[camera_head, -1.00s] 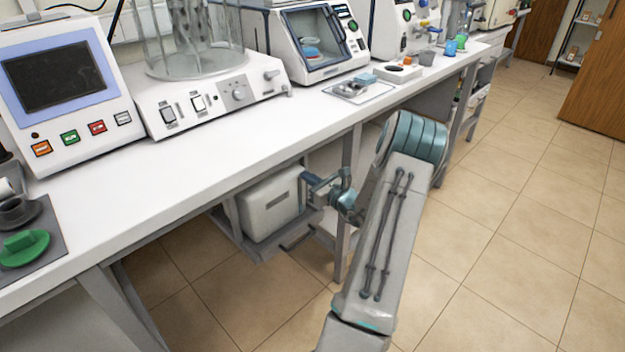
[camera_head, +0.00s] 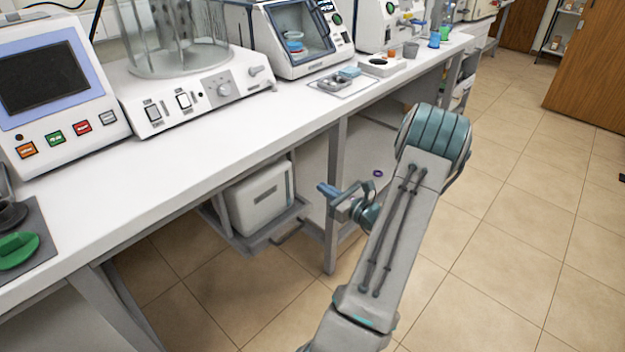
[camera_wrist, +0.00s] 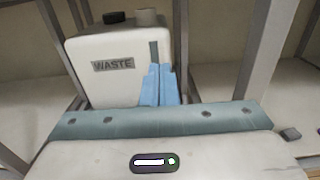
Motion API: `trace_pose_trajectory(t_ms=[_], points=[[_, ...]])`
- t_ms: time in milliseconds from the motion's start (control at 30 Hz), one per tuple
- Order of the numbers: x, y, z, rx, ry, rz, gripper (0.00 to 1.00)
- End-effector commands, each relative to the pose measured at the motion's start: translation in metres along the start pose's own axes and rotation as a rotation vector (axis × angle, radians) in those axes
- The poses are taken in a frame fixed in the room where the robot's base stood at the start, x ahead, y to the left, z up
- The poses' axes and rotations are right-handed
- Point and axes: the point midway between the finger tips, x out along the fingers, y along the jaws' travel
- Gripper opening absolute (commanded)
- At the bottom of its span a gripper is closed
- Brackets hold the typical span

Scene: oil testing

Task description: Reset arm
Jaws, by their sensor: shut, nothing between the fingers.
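My arm (camera_head: 405,225) reaches out over the floor in front of the bench, with its elbow bent back toward the bench. My gripper (camera_head: 325,188) is beside the bench's front leg, below the tabletop, with nothing held. In the wrist view its two blue fingers (camera_wrist: 158,84) are together and point toward a white waste container (camera_wrist: 110,85). The gripper appears apart from the container.
The white bench top (camera_head: 215,155) carries a screen unit (camera_head: 55,85), a glass-vessel device (camera_head: 190,100), a chamber instrument (camera_head: 300,40) and a small tray (camera_head: 340,86). The waste container (camera_head: 260,198) sits on a low shelf. Tiled floor (camera_head: 520,240) is clear to the right.

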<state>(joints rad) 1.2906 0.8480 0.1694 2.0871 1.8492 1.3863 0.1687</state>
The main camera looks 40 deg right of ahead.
Motion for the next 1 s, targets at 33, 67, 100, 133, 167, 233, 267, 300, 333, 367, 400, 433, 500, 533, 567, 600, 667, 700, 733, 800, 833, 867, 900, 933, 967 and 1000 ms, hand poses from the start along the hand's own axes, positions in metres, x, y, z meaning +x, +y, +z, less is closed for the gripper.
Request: trace_pose_trajectory(t_ms=[33, 67, 100, 133, 167, 233, 267, 300, 333, 367, 400, 433, 500, 533, 567, 600, 667, 700, 733, 800, 833, 867, 900, 933, 967, 1000], points=[[-0.007, -0.001, 0.000, 0.001, 0.000, -0.003, 0.00], [-0.010, 0.000, 0.000, 0.001, 0.000, -0.002, 0.00], [-0.013, 0.000, 0.000, 0.001, 0.000, -0.001, 0.00], [-0.015, 0.000, 0.000, 0.001, 0.001, 0.000, 0.00], [-0.017, 0.000, 0.000, 0.000, 0.001, 0.000, 0.00], [-0.019, 0.000, 0.000, 0.000, 0.000, -0.001, 0.00], [-0.020, 0.000, 0.000, 0.000, 0.000, -0.001, 0.00], [-0.020, 0.000, 0.000, 0.000, 0.000, -0.001, 0.00], [-0.020, 0.000, 0.000, 0.000, 0.000, -0.001, 0.00], [-0.020, 0.000, 0.000, 0.000, 0.000, -0.001, 0.00], [-0.020, 0.000, 0.000, 0.000, 0.000, -0.001, 0.00], [-0.020, 0.000, 0.000, 0.000, 0.001, 0.000, 0.00], [-0.017, 0.004, 0.003, -0.007, 0.004, 0.014, 0.00], [-0.015, 0.007, 0.007, -0.015, 0.007, 0.029, 0.00], [-0.011, 0.013, 0.012, -0.026, 0.013, 0.052, 0.00], [-0.005, 0.024, 0.021, -0.047, 0.023, 0.093, 0.00], [0.007, 0.047, 0.037, -0.092, 0.045, 0.181, 0.00], [0.015, 0.067, 0.050, -0.132, 0.064, 0.253, 0.00], [0.020, 0.083, 0.060, -0.166, 0.078, 0.313, 0.00], [0.030, 0.125, 0.084, -0.256, 0.115, 0.465, 0.00], [0.033, 0.143, 0.093, -0.297, 0.131, 0.530, 0.00], [0.034, 0.160, 0.101, -0.338, 0.147, 0.592, 0.00], [0.034, 0.182, 0.112, -0.394, 0.165, 0.675, 0.00], [0.033, 0.198, 0.119, -0.438, 0.179, 0.734, 0.00], [0.032, 0.213, 0.126, -0.482, 0.191, 0.794, 0.00], [0.028, 0.232, 0.135, -0.542, 0.207, 0.868, 0.00]])
